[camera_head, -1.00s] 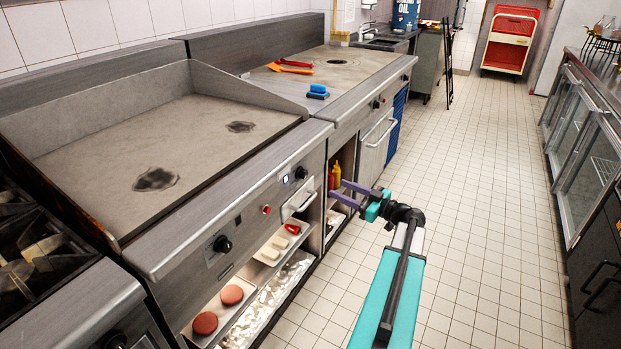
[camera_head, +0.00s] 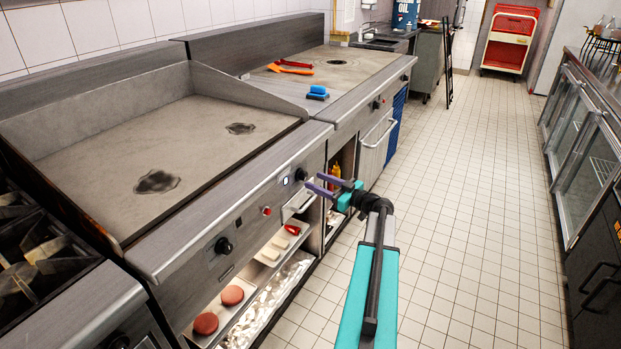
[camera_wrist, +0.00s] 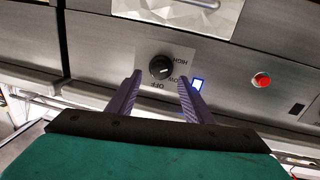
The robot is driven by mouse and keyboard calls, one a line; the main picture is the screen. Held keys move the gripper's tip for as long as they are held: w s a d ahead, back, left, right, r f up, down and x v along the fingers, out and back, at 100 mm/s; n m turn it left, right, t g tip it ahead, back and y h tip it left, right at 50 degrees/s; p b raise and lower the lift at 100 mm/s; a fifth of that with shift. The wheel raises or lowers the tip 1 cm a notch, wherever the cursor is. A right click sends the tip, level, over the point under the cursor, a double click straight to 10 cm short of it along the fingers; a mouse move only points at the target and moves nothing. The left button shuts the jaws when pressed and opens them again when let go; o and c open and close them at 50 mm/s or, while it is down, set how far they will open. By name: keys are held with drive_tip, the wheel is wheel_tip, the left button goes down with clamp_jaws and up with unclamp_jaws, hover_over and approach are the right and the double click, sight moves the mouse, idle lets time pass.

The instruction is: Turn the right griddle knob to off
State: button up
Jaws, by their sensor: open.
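The right griddle knob (camera_head: 300,174) is a black dial on the steel front panel, near its right end. In the wrist view my gripper (camera_wrist: 160,80) is open and empty. The knob appears between the fingertips, apparently still apart from them. A lit indicator (camera_wrist: 197,84) sits beside it.
The left griddle knob (camera_head: 223,245) and a red button (camera_head: 267,211) are on the same panel. A drawer-like front with a handle (camera_head: 299,203) lies below the right knob. An open shelf below holds patties (camera_head: 232,295). The tiled floor (camera_head: 450,230) at right is clear.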

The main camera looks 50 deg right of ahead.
sight(306, 177)
drive_tip(key=shift+w+a, duration=0.15)
drive_tip(key=shift+w, duration=0.85)
drive_tip(key=shift+w+a, duration=0.1)
drive_tip(key=shift+w, duration=0.85)
drive_tip(key=c, duration=1)
drive_tip(key=shift+c, duration=0.2)
